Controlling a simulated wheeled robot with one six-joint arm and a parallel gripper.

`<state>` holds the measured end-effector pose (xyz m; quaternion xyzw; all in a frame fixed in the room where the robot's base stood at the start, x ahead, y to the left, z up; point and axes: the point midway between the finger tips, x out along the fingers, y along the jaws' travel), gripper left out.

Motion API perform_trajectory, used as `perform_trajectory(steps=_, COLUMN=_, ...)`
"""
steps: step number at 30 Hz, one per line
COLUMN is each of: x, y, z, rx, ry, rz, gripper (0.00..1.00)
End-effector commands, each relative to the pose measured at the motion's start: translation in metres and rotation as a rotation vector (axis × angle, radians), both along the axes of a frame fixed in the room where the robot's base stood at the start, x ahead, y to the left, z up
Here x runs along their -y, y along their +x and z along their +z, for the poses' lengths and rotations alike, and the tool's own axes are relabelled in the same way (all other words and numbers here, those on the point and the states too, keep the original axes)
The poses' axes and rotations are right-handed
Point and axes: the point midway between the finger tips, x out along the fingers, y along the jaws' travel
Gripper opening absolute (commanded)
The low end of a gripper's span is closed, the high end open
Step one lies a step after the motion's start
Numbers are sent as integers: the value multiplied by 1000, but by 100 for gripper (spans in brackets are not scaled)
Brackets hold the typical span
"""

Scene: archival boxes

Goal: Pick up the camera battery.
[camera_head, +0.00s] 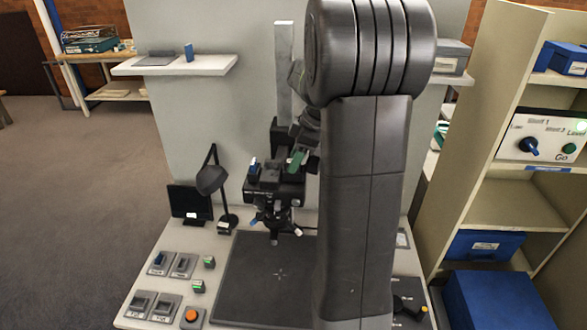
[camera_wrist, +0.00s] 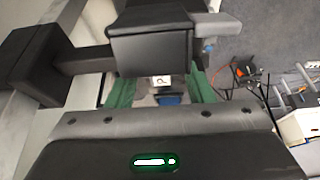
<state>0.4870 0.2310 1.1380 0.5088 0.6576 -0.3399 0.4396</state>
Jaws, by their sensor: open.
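My gripper (camera_head: 298,159) is at the upper part of the black copy-stand camera rig (camera_head: 272,188) in the head view, partly hidden by my arm. In the wrist view its green fingers (camera_wrist: 162,92) are open, one on each side of a small dark piece with a white label (camera_wrist: 161,80). This piece may be the camera battery, but I cannot tell for sure. A blue part (camera_wrist: 170,99) shows just below it. A black box-shaped part (camera_wrist: 150,45) of the rig is close above the fingers. Contact with the fingers cannot be made out.
On the bench are a dark baseboard (camera_head: 262,285), grey charger-like cradles (camera_head: 158,263), small dark blocks with green tops (camera_head: 208,262), an orange button (camera_head: 191,315), a lamp (camera_head: 212,178) and a monitor (camera_head: 190,202). A shelving unit (camera_head: 515,205) with blue boxes stands right. Open floor lies left.

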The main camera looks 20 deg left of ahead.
Motion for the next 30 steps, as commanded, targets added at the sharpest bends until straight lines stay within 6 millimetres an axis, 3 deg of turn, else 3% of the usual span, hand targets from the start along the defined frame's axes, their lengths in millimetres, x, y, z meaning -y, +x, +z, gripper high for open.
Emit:
perform_trajectory(steps=1, x=0, y=0, z=0, rx=0, ry=0, rz=0, gripper=41)
perform_trajectory(steps=6, x=0, y=0, z=0, rx=0, ry=0, rz=0, gripper=8)
perform_trajectory(steps=8, x=0, y=0, z=0, rx=0, ry=0, rz=0, gripper=0)
perform_trajectory(steps=17, x=0, y=0, z=5, rx=1, ry=1, rz=0, gripper=0)
perform_trajectory(steps=30, x=0, y=1, z=82, rx=3, ry=2, rz=1, gripper=0)
